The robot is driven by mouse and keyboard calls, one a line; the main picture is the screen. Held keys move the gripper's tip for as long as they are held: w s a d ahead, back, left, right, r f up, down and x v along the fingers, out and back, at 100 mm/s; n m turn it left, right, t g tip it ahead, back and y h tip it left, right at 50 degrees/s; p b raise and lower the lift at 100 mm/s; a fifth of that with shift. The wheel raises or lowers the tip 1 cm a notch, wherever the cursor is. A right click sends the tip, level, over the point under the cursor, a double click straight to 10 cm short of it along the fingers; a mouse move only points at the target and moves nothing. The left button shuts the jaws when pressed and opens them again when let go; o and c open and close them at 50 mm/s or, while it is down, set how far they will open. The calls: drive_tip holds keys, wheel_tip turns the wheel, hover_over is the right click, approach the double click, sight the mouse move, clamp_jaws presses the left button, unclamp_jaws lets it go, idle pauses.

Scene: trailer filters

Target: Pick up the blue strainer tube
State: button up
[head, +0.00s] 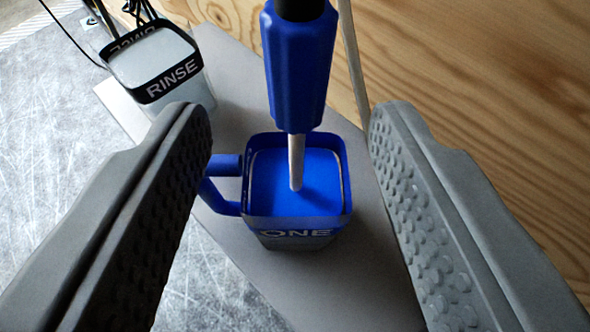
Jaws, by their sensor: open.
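The blue strainer tube (298,70) is upright, with a dark upper end cut off by the top edge of the head view. A thin whitish tip (296,160) points down from it into the mouth of a square cup marked ONE (296,234). The cup has a blue rim, a blue handle on its left and a blue inside. Whether the tip touches the blue surface I cannot tell. My gripper (290,118) is open and empty. Its two grey textured fingers frame the tube and cup on the left and right, with visible gaps in the picture.
A cup marked RINSE (165,75) with a black rim stands at the upper left. Both cups stand on a grey board (345,290). A plywood wall (480,70) rises close on the right. Dark cables lie at the top left. Scratched metal surface (60,130) is clear at left.

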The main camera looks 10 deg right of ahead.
sight(295, 82)
drive_tip(key=x, duration=0.2)
drive_tip(key=shift+w+f, duration=0.1)
drive_tip(key=shift+w, duration=0.3)
drive_tip(key=shift+f+x, duration=0.15)
drive_tip(key=shift+x, duration=1.15)
drive_tip(key=shift+f+x, duration=0.15)
drive_tip(key=shift+x, duration=1.2)
drive_tip(key=shift+s+d+f, duration=0.1)
drive_tip(key=shift+s, duration=0.1)
clamp_jaws()
